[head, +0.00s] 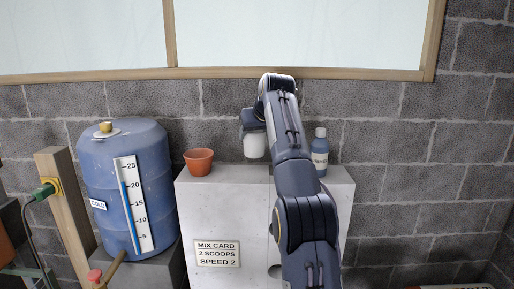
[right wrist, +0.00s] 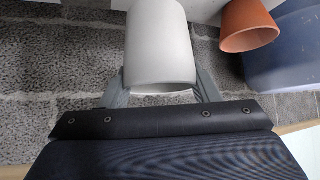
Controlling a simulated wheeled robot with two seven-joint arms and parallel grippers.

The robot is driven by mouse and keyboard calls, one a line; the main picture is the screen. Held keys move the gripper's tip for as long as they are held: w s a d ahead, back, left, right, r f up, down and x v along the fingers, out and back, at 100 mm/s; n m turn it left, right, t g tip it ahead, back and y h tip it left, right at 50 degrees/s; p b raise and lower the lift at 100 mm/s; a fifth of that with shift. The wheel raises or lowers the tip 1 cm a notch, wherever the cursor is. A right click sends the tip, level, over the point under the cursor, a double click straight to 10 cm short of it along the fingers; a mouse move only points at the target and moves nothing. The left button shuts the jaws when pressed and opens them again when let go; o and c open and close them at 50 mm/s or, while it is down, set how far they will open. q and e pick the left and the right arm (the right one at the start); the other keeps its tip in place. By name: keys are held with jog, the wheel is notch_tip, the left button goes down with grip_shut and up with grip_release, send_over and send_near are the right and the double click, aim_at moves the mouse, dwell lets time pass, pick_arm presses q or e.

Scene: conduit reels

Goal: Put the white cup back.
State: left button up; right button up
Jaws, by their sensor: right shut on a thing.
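The white cup (head: 254,147) is upright over the back of the pale block's top (head: 228,172), between a terracotta pot and a blue bottle. My right gripper (head: 253,127) is shut on it from behind and above. In the right wrist view the white cup (right wrist: 160,42) fills the space between the two grey fingers of my right gripper (right wrist: 160,84). I cannot tell whether the cup's base touches the block. My right forearm hides part of the block top. My left gripper is out of view.
The terracotta pot (head: 199,162) stands left of the cup, and the blue bottle (head: 320,152) stands to its right, beside my arm. A blue tank (head: 100,190) is at the left. A block wall (head: 400,150) rises close behind. The block's front carries a mix card (head: 217,253).

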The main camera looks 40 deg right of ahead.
jog(key=d+f, duration=0.1)
jog(key=f, duration=0.1)
jog(key=w+d+f, duration=0.1)
jog(key=f, duration=0.1)
jog(key=w+f, duration=0.1)
jog(key=f, duration=0.1)
jog(key=shift+w+d+f, duration=0.1)
jog(key=shift+w+d, duration=0.1)
jog(key=shift+d, duration=0.2)
jog(key=shift+s+f, duration=0.1)
jog(key=shift+f, duration=0.75)
jog(key=shift+f, duration=0.1)
jog(key=o, duration=1)
jog(key=shift+o, duration=0.2)
